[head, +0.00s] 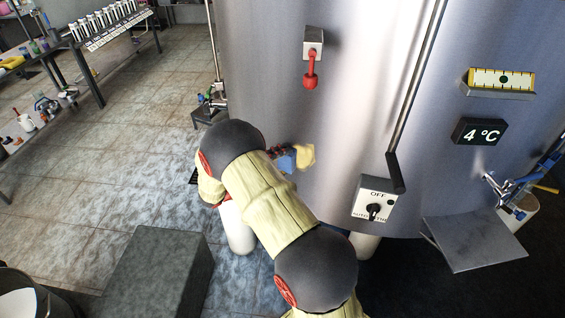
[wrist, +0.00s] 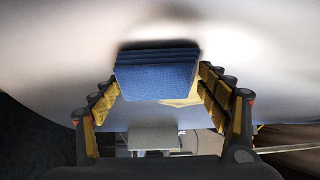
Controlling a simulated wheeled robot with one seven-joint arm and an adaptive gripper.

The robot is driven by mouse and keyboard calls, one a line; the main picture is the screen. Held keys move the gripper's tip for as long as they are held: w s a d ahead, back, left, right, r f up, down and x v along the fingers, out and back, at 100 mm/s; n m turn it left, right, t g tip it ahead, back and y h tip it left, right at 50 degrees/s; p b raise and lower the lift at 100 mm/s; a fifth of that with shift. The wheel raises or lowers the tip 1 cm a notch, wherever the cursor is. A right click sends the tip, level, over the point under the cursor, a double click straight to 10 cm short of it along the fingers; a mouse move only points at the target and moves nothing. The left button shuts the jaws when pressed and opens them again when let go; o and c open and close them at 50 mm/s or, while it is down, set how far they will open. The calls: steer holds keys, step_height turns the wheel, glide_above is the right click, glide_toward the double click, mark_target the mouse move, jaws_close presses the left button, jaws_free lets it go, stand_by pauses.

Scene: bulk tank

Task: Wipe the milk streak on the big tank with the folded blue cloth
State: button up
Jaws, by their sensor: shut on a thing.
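The big tank (head: 350,100) is a tall, shiny steel cylinder filling the middle and right of the head view. My gripper (wrist: 157,84) is shut on the folded blue cloth (wrist: 155,72), held between its fingers in front of the tank wall. The cloth also shows in the head view (head: 287,161), low on the tank, partly hidden by my arm. The cream-yellow milk streak (head: 304,156) is just right of the cloth. A pale part of it shows beside the cloth in the wrist view (wrist: 182,101). I cannot tell whether the cloth touches the wall.
A switch box (head: 374,200), a red-handled fitting (head: 311,70) and a 4 °C display (head: 478,131) are on the tank. A grey plate (head: 475,240) stands at the lower right. A grey block (head: 158,275) is at the lower left. Tiled floor (head: 110,170) is open at left.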

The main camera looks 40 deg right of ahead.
mark_target(291, 165)
steer(key=shift+w+d, duration=0.15)
steer(key=shift+d, duration=0.45)
steer(key=shift+p, duration=0.35)
steer(key=shift+s+d+r+p, duration=0.1)
steer(key=shift+s+p, duration=0.45)
steer(key=shift+s+d+r+p, duration=0.1)
steer(key=shift+s+p, duration=0.4)
steer(key=shift+p, duration=0.05)
steer(key=shift+s+d+f+p, duration=0.15)
steer(key=shift+s+p, duration=0.4)
steer(key=shift+s, duration=0.2)
steer(key=shift+s+d+p, duration=0.2)
steer(key=shift+s+p, duration=0.9)
steer(key=shift+s, duration=0.05)
steer(key=shift+s+d+p, duration=0.1)
steer(key=shift+s+p, duration=0.3)
steer(key=shift+s, duration=0.25)
